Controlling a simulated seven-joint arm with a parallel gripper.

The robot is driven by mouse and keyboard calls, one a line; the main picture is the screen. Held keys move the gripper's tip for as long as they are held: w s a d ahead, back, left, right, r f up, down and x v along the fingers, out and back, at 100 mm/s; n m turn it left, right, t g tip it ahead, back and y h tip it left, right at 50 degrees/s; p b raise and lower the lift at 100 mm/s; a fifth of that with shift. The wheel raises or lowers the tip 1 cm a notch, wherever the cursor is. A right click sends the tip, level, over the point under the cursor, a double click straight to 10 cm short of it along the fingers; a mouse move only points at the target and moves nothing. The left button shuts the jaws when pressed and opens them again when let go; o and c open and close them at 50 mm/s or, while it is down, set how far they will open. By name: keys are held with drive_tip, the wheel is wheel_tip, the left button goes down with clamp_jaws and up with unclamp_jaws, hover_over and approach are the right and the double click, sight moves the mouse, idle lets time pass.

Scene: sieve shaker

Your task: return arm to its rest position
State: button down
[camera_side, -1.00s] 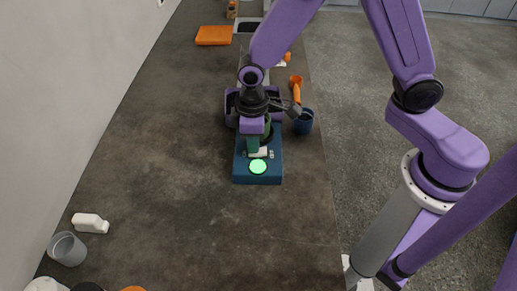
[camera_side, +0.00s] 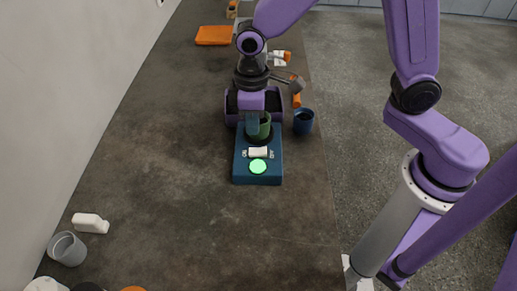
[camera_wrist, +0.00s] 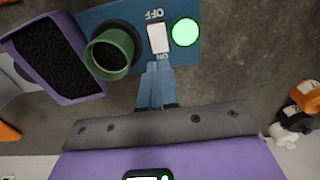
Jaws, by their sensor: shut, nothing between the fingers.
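My gripper (camera_side: 252,128) is shut and empty, its blue-teal fingers pointing down above the shaker. In the wrist view, the closed fingertips (camera_wrist: 157,68) appear close to the white switch (camera_wrist: 158,38); contact cannot be told there. The blue shaker base (camera_side: 242,174) carries the white switch (camera_side: 258,152) between the ON and OFF labels, and a lit green round light (camera_side: 258,167). A green cup (camera_side: 265,128) sits on the base, partly hidden by my gripper; its dark contents show in the wrist view (camera_wrist: 109,56).
A purple tray (camera_side: 274,97) of dark grains stands behind the base. A dark blue cup (camera_side: 303,122) is to the right. The counter left of the shaker is clear.

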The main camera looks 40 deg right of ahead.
drive_tip(key=shift+r, duration=0.3)
drive_tip(key=s+d+r+n, duration=0.1)
drive_tip(key=s+d+r, duration=0.2)
drive_tip(key=s+d, duration=0.4)
drive_tip(key=s+d+r+n, duration=0.2)
drive_tip(key=s+d, duration=0.4)
drive_tip(key=s, duration=0.7)
drive_tip(key=shift+d+r+n, duration=0.3)
drive_tip(key=shift+d+r, duration=0.1)
drive_tip(key=shift+r, duration=0.05)
